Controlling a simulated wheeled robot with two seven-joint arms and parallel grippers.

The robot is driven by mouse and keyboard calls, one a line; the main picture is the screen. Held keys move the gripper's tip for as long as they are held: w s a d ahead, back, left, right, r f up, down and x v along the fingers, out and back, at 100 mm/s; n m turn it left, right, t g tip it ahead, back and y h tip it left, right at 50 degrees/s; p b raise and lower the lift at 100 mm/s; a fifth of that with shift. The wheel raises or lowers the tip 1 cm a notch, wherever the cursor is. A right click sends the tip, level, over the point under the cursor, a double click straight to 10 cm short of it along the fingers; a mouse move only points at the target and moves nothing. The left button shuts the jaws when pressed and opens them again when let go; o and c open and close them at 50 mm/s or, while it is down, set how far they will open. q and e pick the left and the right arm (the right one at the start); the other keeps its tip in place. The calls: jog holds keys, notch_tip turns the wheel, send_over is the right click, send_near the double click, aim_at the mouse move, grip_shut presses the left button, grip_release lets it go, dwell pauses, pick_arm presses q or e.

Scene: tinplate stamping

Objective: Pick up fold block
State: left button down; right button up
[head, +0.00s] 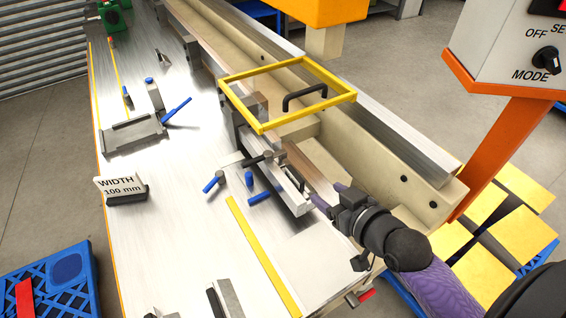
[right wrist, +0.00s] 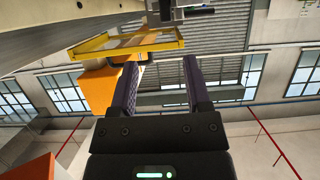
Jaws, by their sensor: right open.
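Nothing is labelled as the fold block, so I cannot tell for certain which part it is. A pale metal bar (head: 284,193) with a dark handle lies along the bench's right edge, beside the long beige machine bed. Another angled metal block (head: 225,299) is partly cut off at the bottom of the head view. My right gripper (head: 328,194) is just right of the pale bar's near end, with its jaws open. In the right wrist view, its two purple fingers (right wrist: 160,64) stand apart with nothing held between them. My left gripper is not in view.
A yellow guard frame (head: 241,106) with a black handle stands beyond my right gripper. Blue-handled clamps (head: 214,182) sit left of the bar. A width sign (head: 120,187) and grey fixture (head: 134,135) stand farther left. An orange post (head: 497,150) rises at right.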

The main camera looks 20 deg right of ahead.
aim_at(297, 176)
jog(key=x, duration=0.3)
jog(key=b+x, duration=0.1)
jog(key=x, duration=0.2)
jog(key=a+b+x, duration=0.1)
jog(key=x, duration=0.2)
jog(key=shift+s+f, duration=0.1)
jog(key=shift+s, duration=0.05)
jog(key=shift+w, duration=0.4)
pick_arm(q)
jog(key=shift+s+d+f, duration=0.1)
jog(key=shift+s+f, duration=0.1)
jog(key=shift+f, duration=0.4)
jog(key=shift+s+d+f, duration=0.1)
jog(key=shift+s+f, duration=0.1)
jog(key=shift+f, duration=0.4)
pick_arm(e)
grip_shut()
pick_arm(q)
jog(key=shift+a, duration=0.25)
